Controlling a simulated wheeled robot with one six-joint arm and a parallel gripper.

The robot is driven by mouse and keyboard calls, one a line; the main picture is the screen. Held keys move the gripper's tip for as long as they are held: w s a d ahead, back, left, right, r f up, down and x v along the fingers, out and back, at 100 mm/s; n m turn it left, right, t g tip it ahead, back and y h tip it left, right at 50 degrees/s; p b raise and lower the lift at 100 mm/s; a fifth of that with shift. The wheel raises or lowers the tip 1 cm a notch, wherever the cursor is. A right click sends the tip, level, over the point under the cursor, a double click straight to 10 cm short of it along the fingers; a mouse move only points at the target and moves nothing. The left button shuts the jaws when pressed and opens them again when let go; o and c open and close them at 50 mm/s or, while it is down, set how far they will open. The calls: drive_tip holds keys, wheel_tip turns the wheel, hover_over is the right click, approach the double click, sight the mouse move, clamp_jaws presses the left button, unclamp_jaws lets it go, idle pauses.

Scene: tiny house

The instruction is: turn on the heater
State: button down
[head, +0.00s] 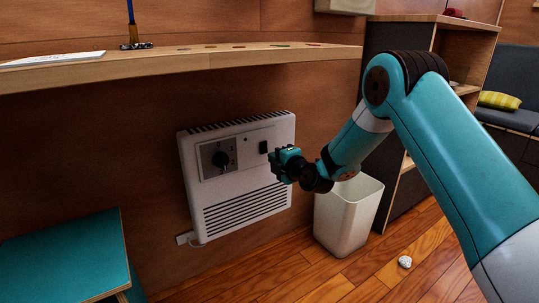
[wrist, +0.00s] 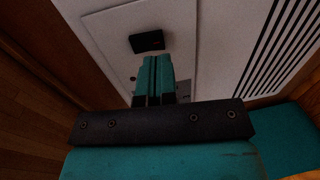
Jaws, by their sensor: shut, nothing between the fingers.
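A white wall heater (head: 240,195) is mounted on the wooden wall under the shelf, with slatted vents at its top and bottom. Its panel has a round black knob (head: 221,159) on the left and a dark switch (head: 263,147) on the right. My gripper (head: 276,158) is in front of the heater's right side, just right of and slightly below the switch. In the wrist view, the shut, empty fingers (wrist: 155,75) point toward the panel, with the black switch (wrist: 147,41) just beyond their tips. I cannot tell whether the fingers touch the panel.
A wooden shelf (head: 200,60) runs along the wall above the heater. A white bin (head: 345,215) stands below my arm, right of the heater. A teal surface (head: 65,255) is at the lower left. A white crumpled thing (head: 404,262) lies on the otherwise open floor.

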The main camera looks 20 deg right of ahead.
drive_tip(key=shift+b+x, duration=0.45)
drive_tip(key=shift+x, duration=1.3)
drive_tip(key=shift+f, duration=0.15)
drive_tip(key=shift+w+f+b, duration=0.2)
drive_tip(key=shift+f+b, duration=0.05)
drive_tip(key=shift+b, duration=0.75)
drive_tip(key=shift+r+p, duration=0.3)
drive_tip(key=shift+p, duration=0.1)
drive_tip(key=b, duration=0.3)
approach(265, 153)
drive_tip(key=s+d+f, duration=0.2)
drive_tip(key=s+f, duration=0.1)
drive_tip(key=s, duration=0.2)
drive_tip(key=shift+s+r, duration=0.25)
drive_tip(key=shift+s, duration=0.15)
drive_tip(key=shift+a, duration=0.1)
